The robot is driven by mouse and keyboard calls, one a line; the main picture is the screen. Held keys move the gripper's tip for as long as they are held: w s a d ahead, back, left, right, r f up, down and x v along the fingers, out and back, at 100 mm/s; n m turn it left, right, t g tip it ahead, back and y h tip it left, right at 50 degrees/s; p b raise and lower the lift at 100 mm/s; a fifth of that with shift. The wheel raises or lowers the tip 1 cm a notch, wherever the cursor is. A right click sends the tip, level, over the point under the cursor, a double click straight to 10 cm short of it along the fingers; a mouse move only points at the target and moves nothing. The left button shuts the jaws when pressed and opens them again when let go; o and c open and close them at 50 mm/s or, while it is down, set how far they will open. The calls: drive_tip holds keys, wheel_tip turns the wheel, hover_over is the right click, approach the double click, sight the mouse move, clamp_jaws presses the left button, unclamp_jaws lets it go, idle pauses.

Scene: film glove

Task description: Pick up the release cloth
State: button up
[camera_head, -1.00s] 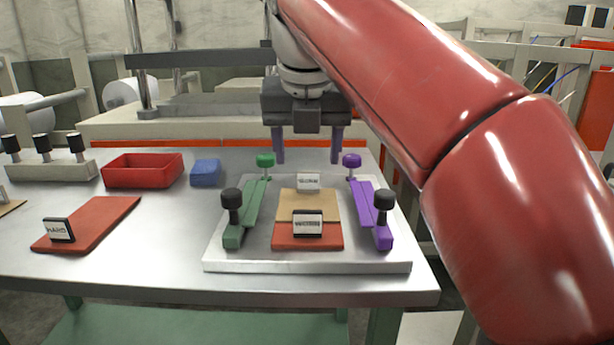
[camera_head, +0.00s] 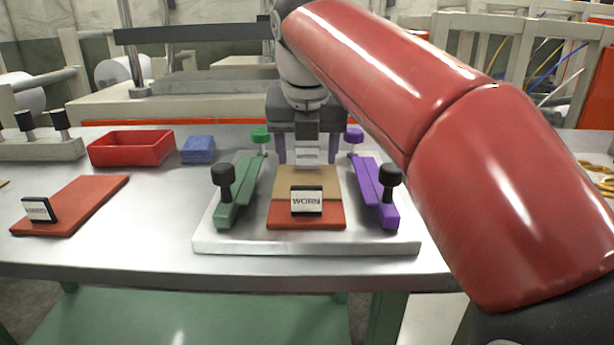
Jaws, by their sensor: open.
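No label I can read names the release cloth, so I cannot tell which piece it is. A tan flat piece (camera_head: 306,180) lies on the pale plate (camera_head: 300,246), with a red piece (camera_head: 306,221) at its near end. A tag reading "WORN" (camera_head: 306,200) stands on the red piece. Another white tag (camera_head: 308,155) stands at the tan piece's far end. A small blue folded-looking block (camera_head: 198,149) sits on the table to the left. My gripper (camera_head: 310,160) is open and empty, pointing down around or just behind the far tag; the exact depth is unclear.
A green clamp bar (camera_head: 241,192) and a purple one (camera_head: 375,193), with upright knobs, flank the pieces. A red tray (camera_head: 131,148) and a red pad (camera_head: 75,205) with a tag are at left. Bare table (camera_head: 150,225) lies between pad and plate.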

drive_tip(key=c, duration=1.1)
drive_tip(key=shift+o, duration=0.2)
drive_tip(key=shift+r, duration=0.15)
